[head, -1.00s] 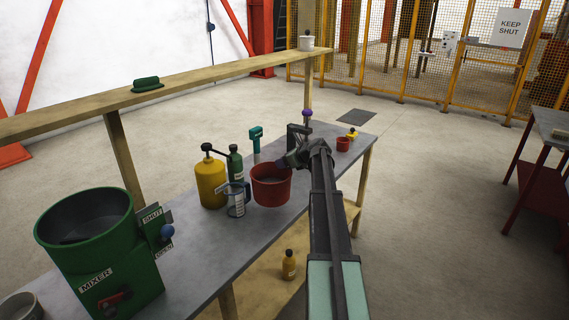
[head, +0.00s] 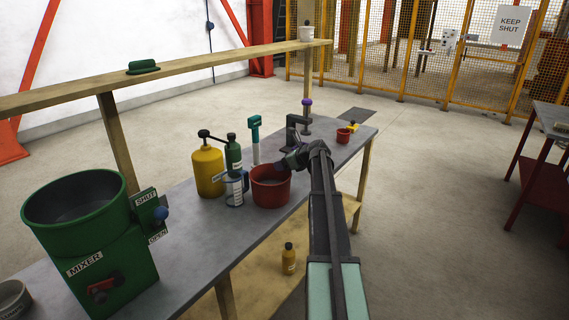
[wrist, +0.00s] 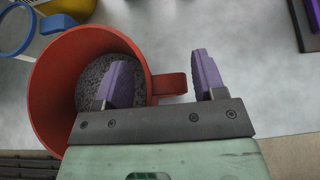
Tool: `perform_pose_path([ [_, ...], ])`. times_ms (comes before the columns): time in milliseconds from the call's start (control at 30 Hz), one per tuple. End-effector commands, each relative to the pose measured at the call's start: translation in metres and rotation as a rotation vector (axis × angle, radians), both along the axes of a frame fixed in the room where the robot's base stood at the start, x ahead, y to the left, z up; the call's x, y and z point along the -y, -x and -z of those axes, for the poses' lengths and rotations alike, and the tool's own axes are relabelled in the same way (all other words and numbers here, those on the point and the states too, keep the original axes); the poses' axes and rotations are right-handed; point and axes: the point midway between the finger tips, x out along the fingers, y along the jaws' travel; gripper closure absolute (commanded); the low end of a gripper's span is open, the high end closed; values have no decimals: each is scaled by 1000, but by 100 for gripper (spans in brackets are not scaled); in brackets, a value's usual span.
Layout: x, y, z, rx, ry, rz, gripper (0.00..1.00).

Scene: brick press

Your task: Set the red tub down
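The red tub (head: 270,194) stands upright on the grey bench (head: 200,235), just right of the clear measuring jug, and looks to rest on the top. In the wrist view the tub (wrist: 52,92) holds grey granular stuff, and its red handle (wrist: 169,84) points right. My gripper (wrist: 163,80) is open. One purple finger is over the inside of the tub and the other is beyond the handle's outer end. Gaps show on both sides. In the head view my gripper (head: 284,166) is at the tub's far right rim, its fingers mostly hidden.
The jug (head: 235,190), yellow container (head: 208,171) and green bottle (head: 233,153) stand close left of the tub. A teal-headed tool (head: 255,138) and dark clamp (head: 297,133) are behind. A small red cup (head: 343,135) stands further right. The green mixer (head: 90,235) is at front left.

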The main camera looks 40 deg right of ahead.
Motion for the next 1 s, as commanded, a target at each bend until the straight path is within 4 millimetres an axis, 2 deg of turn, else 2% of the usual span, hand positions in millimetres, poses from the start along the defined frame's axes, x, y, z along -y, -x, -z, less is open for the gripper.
perform_pose_path([
  [33,0,0,0,0,0,0,28],
  [67,0,0,0,0,0,0,24],
  [367,0,0,-5,0,0,0,24],
  [467,2,11,-14,0,0,2,24],
  [800,19,82,-61,1,0,2,24],
  [1000,24,99,-67,0,-1,1,24],
])
